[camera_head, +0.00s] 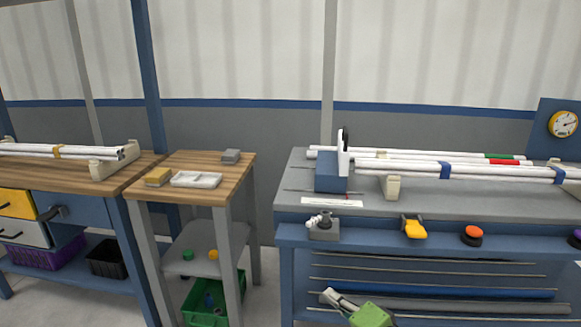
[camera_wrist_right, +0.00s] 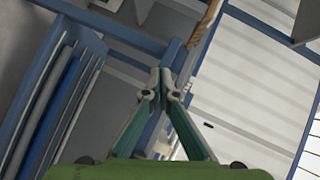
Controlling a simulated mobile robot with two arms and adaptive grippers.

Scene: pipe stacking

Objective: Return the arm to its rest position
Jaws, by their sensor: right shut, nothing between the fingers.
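My right gripper (camera_head: 329,296) shows at the bottom of the head view, low in front of the grey workbench (camera_head: 255,314). Its light fingers point up and left from a green body. In the right wrist view the two fingers (camera_wrist_right: 166,88) meet at their tips, shut with nothing between them. Most of the right arm is outside the picture. My left gripper is in neither view. White pipes (camera_head: 440,165) lie on the bench top, some with blue, red or green bands, at a blue block (camera_head: 331,178).
The bench's blue front edge (camera_head: 440,241) carries a yellow switch (camera_head: 414,228) and a red button (camera_head: 472,235). Long rods lie on the shelf below, near my gripper. A wooden stand (camera_head: 205,160) holds a white tray (camera_head: 196,179). More pipes lie at far left.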

